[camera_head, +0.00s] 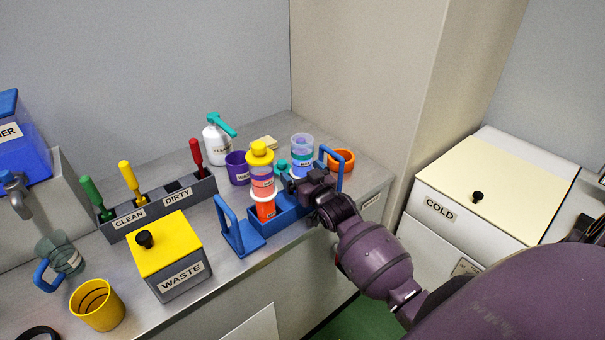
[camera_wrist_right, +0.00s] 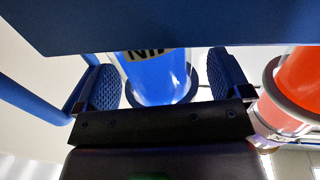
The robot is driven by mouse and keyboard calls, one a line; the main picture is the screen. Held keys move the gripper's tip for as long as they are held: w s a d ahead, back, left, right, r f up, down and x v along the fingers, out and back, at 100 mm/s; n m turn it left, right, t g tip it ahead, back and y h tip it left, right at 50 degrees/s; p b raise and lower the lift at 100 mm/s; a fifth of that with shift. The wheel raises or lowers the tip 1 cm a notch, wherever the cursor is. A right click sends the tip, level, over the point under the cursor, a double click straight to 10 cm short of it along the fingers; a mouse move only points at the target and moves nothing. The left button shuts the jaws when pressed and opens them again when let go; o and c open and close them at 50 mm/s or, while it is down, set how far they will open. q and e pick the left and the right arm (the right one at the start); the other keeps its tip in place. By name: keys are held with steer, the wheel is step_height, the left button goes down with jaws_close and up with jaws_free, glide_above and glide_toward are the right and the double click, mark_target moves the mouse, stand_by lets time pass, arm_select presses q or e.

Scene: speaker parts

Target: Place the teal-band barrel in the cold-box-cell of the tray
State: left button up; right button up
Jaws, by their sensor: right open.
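The blue tray (camera_head: 240,236) with two upright handles stands at the counter's front edge; its blue side also crosses the top of the right wrist view (camera_wrist_right: 150,22). My right gripper (camera_head: 306,184) is at that end. In the right wrist view its open fingers (camera_wrist_right: 162,80) stand either side of a blue barrel (camera_wrist_right: 160,82) with a partly hidden label. I cannot tell whether it is the same barrel. My left gripper is not in view.
An orange barrel (camera_head: 265,207) is in the tray, with a yellow-topped barrel (camera_head: 261,165) behind. A purple cup (camera_head: 237,168), spray bottle (camera_head: 215,140) and orange ring-shaped cup (camera_head: 341,159) stand near. The yellow-lidded waste bin (camera_head: 183,279) is left; the COLD box (camera_head: 440,209) is right.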

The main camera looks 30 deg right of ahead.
steer(key=shift+r, duration=0.15)
steer(key=s+a, duration=0.1)
steer(key=s, duration=1.1)
steer(key=s+a+f+n+g, duration=0.1)
steer(key=s+a+f+g, duration=0.2)
steer(key=s+f, duration=0.4)
steer(key=s+a+f+n+g+y, duration=0.1)
steer(key=s+a+f+g, duration=0.2)
steer(key=s+a+f, duration=0.3)
steer(key=s+f, duration=0.2)
steer(key=s, duration=0.2)
steer(key=shift+s+a+f+g, duration=0.2)
steer(key=shift+s+f+g, duration=0.1)
steer(key=shift+s, duration=0.1)
